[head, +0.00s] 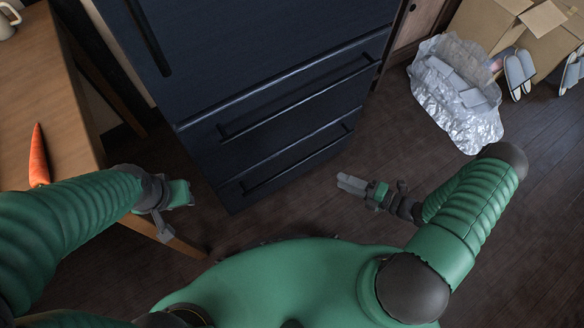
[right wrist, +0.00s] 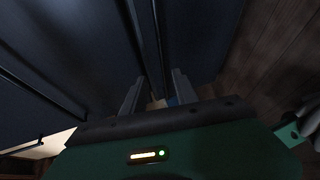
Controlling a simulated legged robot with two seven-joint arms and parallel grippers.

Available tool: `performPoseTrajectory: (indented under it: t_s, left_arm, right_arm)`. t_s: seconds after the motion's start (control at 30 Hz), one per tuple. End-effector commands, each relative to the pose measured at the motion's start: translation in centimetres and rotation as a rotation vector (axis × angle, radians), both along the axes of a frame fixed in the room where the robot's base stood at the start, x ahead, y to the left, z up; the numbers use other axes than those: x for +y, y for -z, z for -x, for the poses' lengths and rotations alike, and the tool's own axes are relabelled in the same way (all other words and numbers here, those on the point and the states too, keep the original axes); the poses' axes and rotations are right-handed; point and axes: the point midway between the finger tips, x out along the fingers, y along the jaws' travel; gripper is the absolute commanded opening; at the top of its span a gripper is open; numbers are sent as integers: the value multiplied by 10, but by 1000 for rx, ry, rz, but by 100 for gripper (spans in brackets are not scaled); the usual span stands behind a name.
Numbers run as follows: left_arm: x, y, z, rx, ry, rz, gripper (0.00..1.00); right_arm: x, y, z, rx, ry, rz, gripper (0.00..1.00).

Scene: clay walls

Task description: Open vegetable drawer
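The dark blue-black fridge (head: 285,65) stands ahead with two lower drawers, both shut. The upper drawer (head: 290,115) and the lower drawer (head: 290,165) each have a long dark bar handle. No label shows which one is for vegetables. My right gripper (head: 352,184) is to the right of the lower drawer's handle, apart from it in the head view. In the right wrist view its two fingers (right wrist: 157,95) are spread, with dark drawer fronts beyond them and no grasped object clear. My left gripper (head: 172,203) is beside the table, left of the fridge; its fingers are unclear.
A wooden table (head: 75,110) with a carrot (head: 38,155) stands at the left, close to my left arm. A crinkled silvery bag (head: 455,90) and cardboard boxes (head: 545,40) lie at the right. The floor (head: 400,150) before the fridge is clear.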

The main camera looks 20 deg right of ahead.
Motion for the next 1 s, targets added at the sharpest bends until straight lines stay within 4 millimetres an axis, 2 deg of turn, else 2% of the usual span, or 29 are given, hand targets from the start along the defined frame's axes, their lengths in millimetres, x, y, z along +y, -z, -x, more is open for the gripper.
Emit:
performPoseTrajectory:
  t_s: [0.03, 0.17, 0.27, 0.7, 0.83, 1.0]
  left_arm:
    - [-1, 9, 0, -2, 1, 0, 36]
    - [-1, 11, -1, -3, 2, 1, 36]
    - [-1, 18, -1, -2, 2, 1, 36]
    - [-1, 66, 0, -2, 1, 0, 36]
    - [-1, 74, 0, -1, 2, 0, 36]
    - [-1, 75, 0, -1, 2, 0, 36]
  right_arm:
    - [-5, 13, -1, 12, 43, -33, 35]
    - [-3, 16, -8, 25, 77, -60, 35]
    - [11, 19, -21, 25, 71, -57, 35]
    - [87, 43, -101, 24, 66, -53, 35]
    - [100, 45, -117, 24, 67, -52, 35]
    - [107, 44, -124, 25, 69, -52, 35]
